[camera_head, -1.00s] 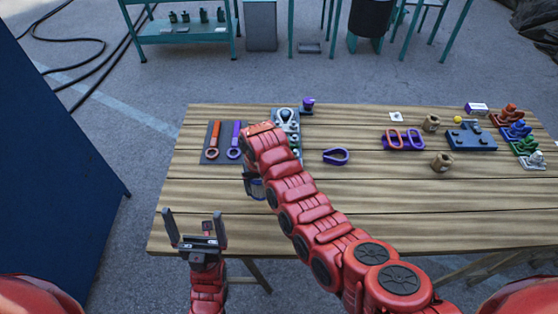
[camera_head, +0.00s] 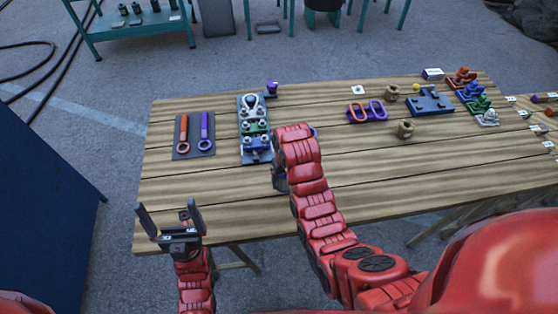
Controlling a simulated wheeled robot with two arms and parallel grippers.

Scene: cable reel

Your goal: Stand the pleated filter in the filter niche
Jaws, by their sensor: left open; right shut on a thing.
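My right gripper (camera_head: 279,180) points down over the front middle of the wooden table, partly hidden behind my red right arm. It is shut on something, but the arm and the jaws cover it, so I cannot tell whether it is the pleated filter. I cannot make out a pleated filter elsewhere or a filter niche in this view.
The wooden table (camera_head: 220,196) bears an orange wrench and a purple wrench on a dark board (camera_head: 181,153), a fittings board (camera_head: 247,151), orange and purple links (camera_head: 367,112), wooden spools (camera_head: 405,130) and coloured blocks (camera_head: 471,90). A dark blue panel (camera_head: 45,190) stands left.

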